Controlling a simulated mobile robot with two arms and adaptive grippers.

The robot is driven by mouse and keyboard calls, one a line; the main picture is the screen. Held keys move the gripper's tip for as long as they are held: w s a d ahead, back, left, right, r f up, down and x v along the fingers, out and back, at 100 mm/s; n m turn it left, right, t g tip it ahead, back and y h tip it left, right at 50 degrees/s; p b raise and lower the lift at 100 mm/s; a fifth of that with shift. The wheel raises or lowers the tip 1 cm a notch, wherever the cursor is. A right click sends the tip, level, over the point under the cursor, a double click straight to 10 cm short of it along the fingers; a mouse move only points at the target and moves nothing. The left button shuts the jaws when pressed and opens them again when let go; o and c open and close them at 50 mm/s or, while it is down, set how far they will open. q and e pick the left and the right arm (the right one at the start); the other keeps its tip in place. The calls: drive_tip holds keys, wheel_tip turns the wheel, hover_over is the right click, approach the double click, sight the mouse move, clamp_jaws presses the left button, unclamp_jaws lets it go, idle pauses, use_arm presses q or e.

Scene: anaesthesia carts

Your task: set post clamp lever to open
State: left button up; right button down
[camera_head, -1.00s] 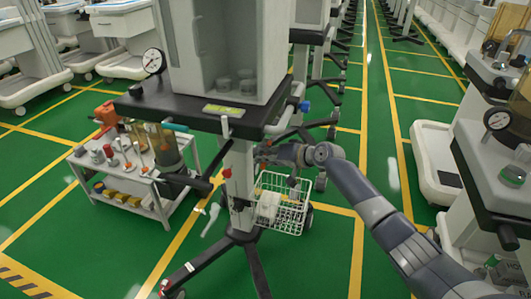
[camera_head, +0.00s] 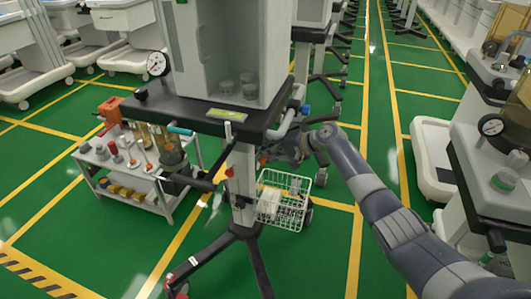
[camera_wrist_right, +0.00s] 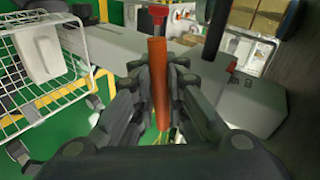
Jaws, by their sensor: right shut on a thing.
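The orange-red lever (camera_wrist_right: 158,85) stands between the fingers of my right gripper (camera_wrist_right: 160,95) in the right wrist view. The fingers are shut on it. A red knob or cap (camera_wrist_right: 158,11) shows at its far end. The pale grey cart post (camera_wrist_right: 250,103) runs behind the lever in that view. In the head view my right gripper (camera_head: 283,151) is close to the right side of the post (camera_head: 241,185), below the black cart top. The lever is mostly hidden there. My left gripper is not in view.
A white wire basket (camera_head: 284,205) hangs on the post just below my right gripper. The black cart top (camera_head: 185,108) lies above it. A grey shelf trolley (camera_head: 185,207) with bottles stands at left. Green floor is open to the right of the basket.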

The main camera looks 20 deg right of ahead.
drive_tip(key=shift+d+f, duration=0.1)
drive_tip(key=shift+d, duration=0.05)
idle(0.3)
drive_tip(key=c, duration=1.8)
unclamp_jaws()
drive_tip(key=shift+o, duration=0.8)
drive_tip(key=shift+s+d, duration=0.15)
drive_tip(key=shift+r, duration=0.2)
drive_tip(key=v, duration=1.1)
drive_tip(key=shift+s+d+r, duration=0.2)
drive_tip(key=shift+s+d, duration=0.05)
